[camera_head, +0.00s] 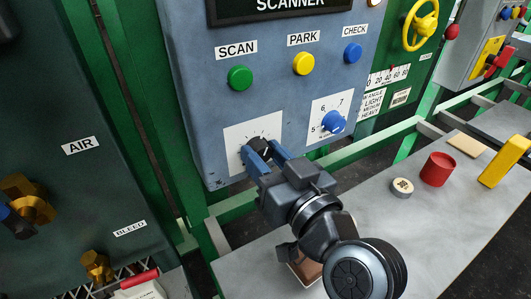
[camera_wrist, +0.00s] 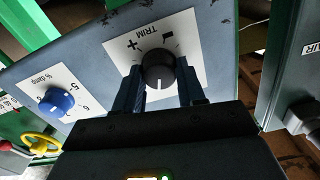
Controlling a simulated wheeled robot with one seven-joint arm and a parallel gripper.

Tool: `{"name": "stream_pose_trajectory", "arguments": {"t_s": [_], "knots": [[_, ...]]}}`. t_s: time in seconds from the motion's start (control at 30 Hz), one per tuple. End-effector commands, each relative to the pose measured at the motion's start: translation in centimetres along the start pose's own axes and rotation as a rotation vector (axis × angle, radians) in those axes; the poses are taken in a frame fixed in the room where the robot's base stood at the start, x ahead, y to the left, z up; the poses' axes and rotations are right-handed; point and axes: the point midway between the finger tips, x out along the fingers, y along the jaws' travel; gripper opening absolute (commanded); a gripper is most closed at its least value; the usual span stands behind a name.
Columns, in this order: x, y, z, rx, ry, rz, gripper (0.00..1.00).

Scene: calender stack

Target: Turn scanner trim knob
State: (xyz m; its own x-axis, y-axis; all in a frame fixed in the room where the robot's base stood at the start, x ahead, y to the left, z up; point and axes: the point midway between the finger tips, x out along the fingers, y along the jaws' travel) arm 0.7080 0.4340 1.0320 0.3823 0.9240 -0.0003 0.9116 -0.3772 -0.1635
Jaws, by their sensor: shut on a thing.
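The trim knob (camera_wrist: 158,70) is black with a white pointer line. It sits on a white plate (camera_wrist: 189,33) marked TRIM with plus and minus signs. In the head view the knob (camera_head: 260,146) is at the lower left of the blue-grey scanner panel (camera_head: 205,95), partly hidden by my fingers. My gripper (camera_head: 266,158) has its two blue fingers on either side of the knob, shut on it. In the wrist view the gripper (camera_wrist: 160,88) also spans the knob, and the pointer line points down toward my palm.
A blue "% damp" knob (camera_head: 334,122) sits right of the trim knob. Green (camera_head: 240,78), yellow (camera_head: 304,63) and blue (camera_head: 353,53) buttons are above. A grey table (camera_head: 440,215) at right holds a red cylinder (camera_head: 437,169) and a yellow block (camera_head: 504,161).

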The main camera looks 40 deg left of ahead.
Motion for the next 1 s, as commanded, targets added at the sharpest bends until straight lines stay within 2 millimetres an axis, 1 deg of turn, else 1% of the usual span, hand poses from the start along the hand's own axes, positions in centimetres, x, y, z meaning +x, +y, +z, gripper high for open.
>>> {"name": "stream_pose_trajectory", "arguments": {"t_s": [0.6,0.8,1.0], "knots": [[-0.05,0.21,-0.19,0.578,0.0,0.002,0.09],[-0.04,0.26,-0.11,0.731,0.001,0.002,0.09],[-0.03,0.29,-0.07,0.839,0.001,0.002,0.09]]}}
